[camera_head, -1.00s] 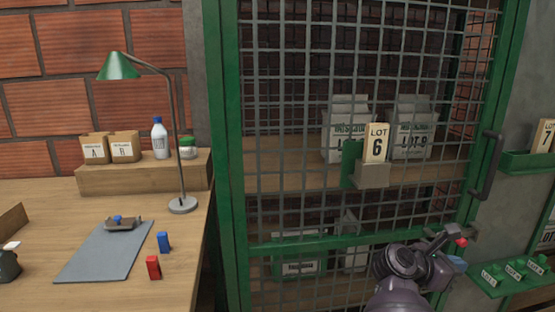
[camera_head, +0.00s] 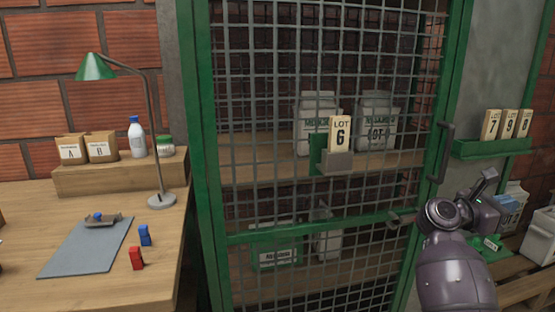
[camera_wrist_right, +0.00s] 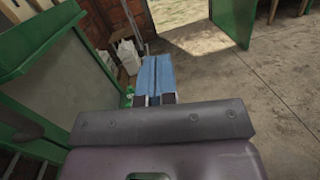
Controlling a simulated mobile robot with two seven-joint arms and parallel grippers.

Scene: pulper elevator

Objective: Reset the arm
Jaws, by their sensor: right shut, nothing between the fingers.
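My right arm comes in from the bottom right of the head view, beside the handle side of the mesh door. My right gripper (camera_wrist_right: 153,70) shows in the right wrist view as blue fingers held together, with nothing between them. The floor and an open passage lie beyond it. In the head view its fingertips are hard to make out against the clutter behind. My left gripper is out of view.
The green-framed mesh door (camera_head: 205,180) looks closed, with a dark handle (camera_head: 442,152) and a LOT 6 tag (camera_head: 340,134) in its holder. A green rack (camera_head: 492,148) holds three tags at right. A wooden desk (camera_head: 130,205) with a lamp (camera_head: 97,68) stands left.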

